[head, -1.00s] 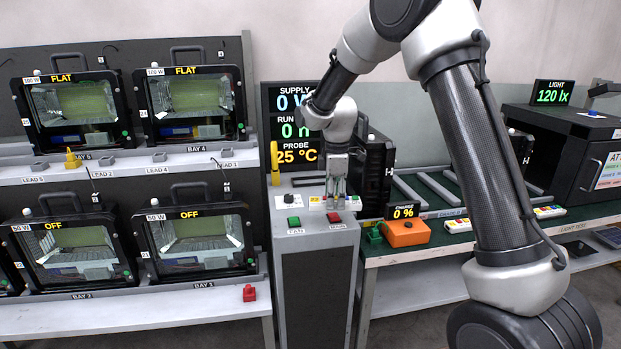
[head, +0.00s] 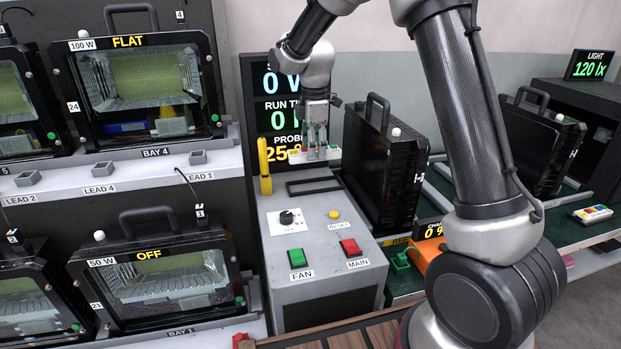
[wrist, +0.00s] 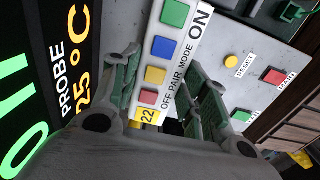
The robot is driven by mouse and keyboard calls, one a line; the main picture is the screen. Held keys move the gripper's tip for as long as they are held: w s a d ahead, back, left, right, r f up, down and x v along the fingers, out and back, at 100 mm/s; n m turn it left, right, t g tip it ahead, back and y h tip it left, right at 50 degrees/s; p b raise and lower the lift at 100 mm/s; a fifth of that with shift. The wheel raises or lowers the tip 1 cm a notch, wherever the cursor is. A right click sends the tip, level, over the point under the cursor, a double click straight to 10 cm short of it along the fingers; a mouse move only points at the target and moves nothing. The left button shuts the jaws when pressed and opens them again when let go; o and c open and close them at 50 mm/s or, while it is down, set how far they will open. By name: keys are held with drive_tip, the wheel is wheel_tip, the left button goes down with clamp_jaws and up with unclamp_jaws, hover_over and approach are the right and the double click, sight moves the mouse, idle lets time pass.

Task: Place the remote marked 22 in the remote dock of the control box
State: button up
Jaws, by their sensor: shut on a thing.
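My gripper (head: 316,145) is shut on the white remote (head: 328,154) and holds it above the back of the grey control box (head: 325,289). In the wrist view the remote (wrist: 181,47) lies between the fingers of my gripper (wrist: 163,82). It shows a yellow 22 label, coloured buttons and the words OFF, PAIR, MODE and ON. The remote dock (head: 315,185), a dark-rimmed rectangular slot, is on the box top, below the remote in the head view. The remote appears clear of it; the exact gap cannot be told.
A yellow probe (head: 264,165) stands upright at the box's left back edge. A black floodlight housing (head: 385,165) stands close on the right. The display panel (head: 282,95) is behind. A knob (head: 287,217), green FAN button (head: 298,257) and red MAIN button (head: 351,247) lie in front.

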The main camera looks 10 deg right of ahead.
hover_over(313, 188)
wheel_tip(313, 188, down, 6)
drive_tip(key=shift+f, duration=0.15)
wheel_tip(313, 188, down, 3)
drive_tip(key=shift+f, duration=0.15)
drive_tip(key=shift+c, duration=0.5)
drive_tip(key=shift+d+f, duration=0.1)
drive_tip(key=shift+c, duration=0.5)
drive_tip(key=o, duration=1.4)
drive_tip(key=shift+c, duration=0.2)
